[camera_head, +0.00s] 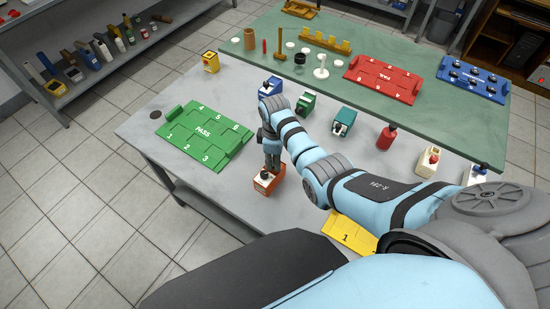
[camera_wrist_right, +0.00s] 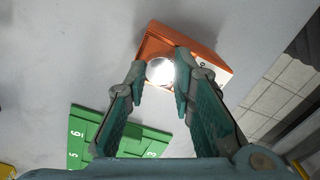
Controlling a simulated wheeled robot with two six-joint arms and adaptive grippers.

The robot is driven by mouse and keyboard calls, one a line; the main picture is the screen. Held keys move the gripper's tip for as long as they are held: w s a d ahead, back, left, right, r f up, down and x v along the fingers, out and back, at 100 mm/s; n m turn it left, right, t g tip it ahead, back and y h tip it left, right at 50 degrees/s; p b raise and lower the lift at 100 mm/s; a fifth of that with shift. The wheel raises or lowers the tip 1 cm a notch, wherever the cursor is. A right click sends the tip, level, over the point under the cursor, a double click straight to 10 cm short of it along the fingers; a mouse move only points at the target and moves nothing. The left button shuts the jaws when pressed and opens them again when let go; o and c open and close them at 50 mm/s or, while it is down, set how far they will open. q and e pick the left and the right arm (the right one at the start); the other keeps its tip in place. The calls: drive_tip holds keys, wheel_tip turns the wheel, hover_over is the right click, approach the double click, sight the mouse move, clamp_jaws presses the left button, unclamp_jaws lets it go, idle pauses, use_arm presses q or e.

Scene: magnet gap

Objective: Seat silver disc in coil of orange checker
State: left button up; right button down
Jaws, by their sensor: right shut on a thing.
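The orange checker (camera_head: 266,183) is a small block on the grey table, under my right gripper (camera_head: 271,160) in the head view. In the right wrist view the orange checker (camera_wrist_right: 207,60) lies just beyond the fingertips. The silver disc (camera_wrist_right: 160,71) shows as a bright round face between the fingers of my right gripper (camera_wrist_right: 163,84), which is shut on it. The disc overlaps the checker's near side in that view; I cannot tell whether it touches the coil or is inside it. The coil is hidden by the fingers and disc. My left gripper is not in view.
A green PASS tray (camera_head: 203,136) lies left of the checker, and a yellow tray (camera_head: 349,232) lies partly under my arm. Other checkers, such as the blue (camera_head: 271,86), green (camera_head: 305,104) and teal (camera_head: 343,121) ones, stand behind. The table's front edge is near.

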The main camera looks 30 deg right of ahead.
drive_tip(key=shift+f, duration=0.15)
idle(0.3)
drive_tip(key=c, duration=1.3)
unclamp_jaws()
drive_tip(key=c, duration=0.5)
wheel_tip(320, 180, up, 3)
drive_tip(key=p, duration=0.3)
drive_tip(key=shift+f, duration=0.2)
drive_tip(key=shift+r+p, duration=0.7)
drive_tip(key=shift+r, duration=0.3)
